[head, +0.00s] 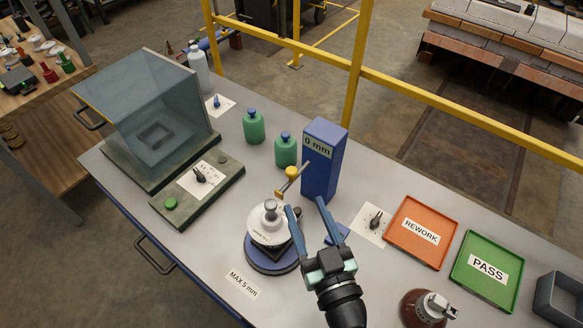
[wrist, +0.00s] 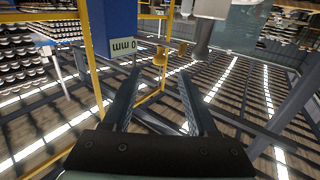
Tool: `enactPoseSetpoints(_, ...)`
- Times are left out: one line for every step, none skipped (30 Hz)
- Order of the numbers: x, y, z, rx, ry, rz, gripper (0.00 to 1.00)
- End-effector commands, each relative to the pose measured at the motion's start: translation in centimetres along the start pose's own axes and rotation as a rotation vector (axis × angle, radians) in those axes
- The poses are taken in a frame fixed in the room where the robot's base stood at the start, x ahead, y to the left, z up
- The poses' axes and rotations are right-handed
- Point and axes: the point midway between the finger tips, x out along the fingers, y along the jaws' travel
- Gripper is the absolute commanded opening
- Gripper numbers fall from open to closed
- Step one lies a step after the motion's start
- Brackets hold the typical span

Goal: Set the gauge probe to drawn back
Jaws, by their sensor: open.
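The gauge is a blue column (head: 325,178) reading "0 mm"; its reading (wrist: 123,46) shows upside down in the wrist view. Its probe is a thin brass rod (head: 300,175) with a yellow knob (head: 291,173), sticking out left toward the insulator stack. The knob (wrist: 160,58) also shows in the wrist view, beyond my fingers. The white and grey insulator stack (head: 266,226) stands on a round blue turntable (head: 260,258). My gripper (head: 306,207) is open and empty, in front of the column and right of the stack. Whether the probe tip touches the stack is unclear.
A black rotary knob (head: 375,219) is on a white plate right of the column. Green bottles (head: 285,150) stand behind. Orange REWORK (head: 398,247) and green PASS (head: 468,276) trays lie right. A glass-covered box (head: 150,110) stands left. A brown insulator (head: 420,309) is at the front.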

Motion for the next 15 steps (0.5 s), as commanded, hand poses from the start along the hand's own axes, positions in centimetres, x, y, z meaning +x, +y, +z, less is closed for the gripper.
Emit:
enactPoseSetpoints(1.2,0.0,-0.6,0.000,0.003,-0.001,0.59)
enactPoseSetpoints(1.9,0.0,-0.6,0.000,0.002,-0.002,0.59)
enactPoseSetpoints(2.8,0.0,-0.5,0.000,0.001,-0.002,0.59)
enactPoseSetpoints(3.4,0.0,-0.6,0.000,0.002,-0.001,0.59)
enactPoseSetpoints(4.0,0.0,-0.6,0.000,0.002,-0.002,0.59)
enactPoseSetpoints(4.8,-0.1,-0.6,-0.001,0.001,-0.002,0.59)
enactPoseSetpoints(5.4,0.0,-0.5,0.000,0.001,-0.002,0.59)
enactPoseSetpoints(5.9,0.0,-0.4,0.000,0.001,-0.001,0.59)
enactPoseSetpoints(6.5,0.0,-0.5,-0.002,0.001,-0.001,0.59)
enactPoseSetpoints(7.0,0.0,-0.4,-0.001,0.000,-0.001,0.59)
enactPoseSetpoints(7.4,0.0,-0.4,0.000,0.001,-0.001,0.59)
enactPoseSetpoints(7.8,0.0,-0.3,0.000,0.001,0.000,0.59)
enactPoseSetpoints(8.2,0.0,-0.3,-0.001,0.001,0.000,0.59)
enactPoseSetpoints(8.5,0.0,-0.2,-0.001,0.001,0.000,0.59)
enactPoseSetpoints(8.8,0.0,-0.2,-0.001,0.000,0.000,0.59)
